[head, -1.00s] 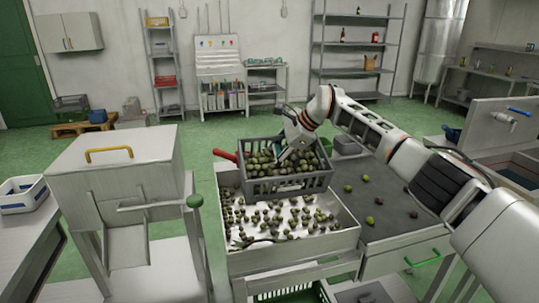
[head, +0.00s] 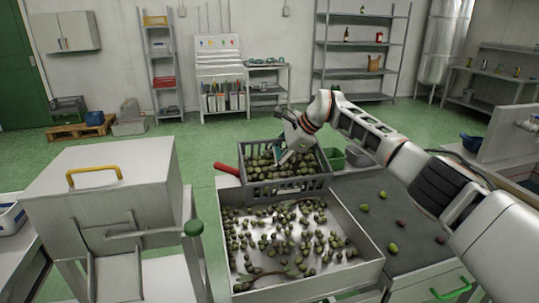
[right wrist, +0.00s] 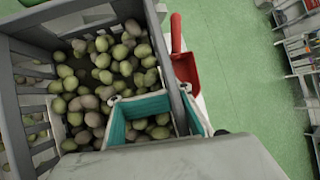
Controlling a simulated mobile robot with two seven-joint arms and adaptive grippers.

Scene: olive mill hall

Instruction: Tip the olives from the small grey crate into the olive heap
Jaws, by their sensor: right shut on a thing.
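The small grey crate (head: 290,188), slatted and full of green and dark olives, is at the far end of a pale tray (head: 364,262). It looks roughly level; I cannot tell whether it touches the tray. The olive heap (head: 285,235) is a loose, thin spread of olives on the tray floor, in front of the crate. My right gripper (head: 285,156) is shut on a wall of the crate. In the right wrist view its teal-padded fingers (right wrist: 180,112) straddle that wall, one inside among the olives. The crate (right wrist: 20,125) fills the left there. My left gripper is not in view.
A red scoop (head: 228,170) lies left of the crate. Several loose olives lie on the dark worktop (head: 410,222) at right. Green and grey tubs (head: 335,158) stand behind it. A steel hopper (head: 105,190) with a yellow handle stands close at left.

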